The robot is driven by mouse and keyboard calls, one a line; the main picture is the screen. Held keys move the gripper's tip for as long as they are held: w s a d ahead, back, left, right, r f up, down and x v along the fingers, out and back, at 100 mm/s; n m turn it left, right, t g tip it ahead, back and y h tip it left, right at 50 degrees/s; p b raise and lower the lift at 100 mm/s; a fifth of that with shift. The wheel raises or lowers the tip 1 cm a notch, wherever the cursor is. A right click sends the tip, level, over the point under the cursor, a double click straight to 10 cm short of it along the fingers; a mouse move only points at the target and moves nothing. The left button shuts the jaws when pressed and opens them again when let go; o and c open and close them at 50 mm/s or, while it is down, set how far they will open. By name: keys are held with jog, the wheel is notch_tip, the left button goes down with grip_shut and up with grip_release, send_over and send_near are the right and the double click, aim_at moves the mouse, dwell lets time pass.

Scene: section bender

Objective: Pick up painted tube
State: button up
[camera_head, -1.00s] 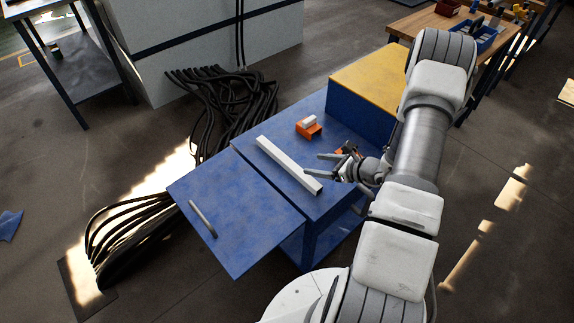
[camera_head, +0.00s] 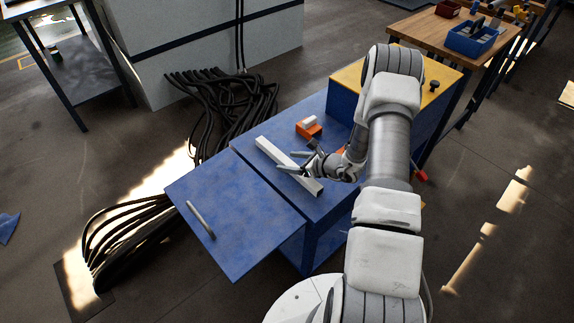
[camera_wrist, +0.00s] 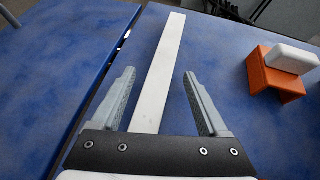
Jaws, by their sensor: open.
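The painted tube (camera_head: 271,153) is a long white square tube lying on the blue top of a cabinet, close to the seam with the opened blue panel. My gripper (camera_head: 287,160) is over the near half of the tube, its jaws apart. In the wrist view the tube (camera_wrist: 164,62) runs lengthwise between the two grey fingers of my gripper (camera_wrist: 160,98), with a gap on each side. The tube's near end is hidden behind the gripper body in that view. I cannot tell the exact height of the fingertips over the tube.
An orange block with a white piece (camera_head: 308,127) sits on the blue top behind the tube; it also shows in the wrist view (camera_wrist: 272,78). A yellow-topped blue box (camera_head: 345,80) stands at the back right. The blue panel with a handle (camera_head: 235,215) juts out to the front left.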

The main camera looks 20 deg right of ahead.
grip_shut()
dwell(0.5)
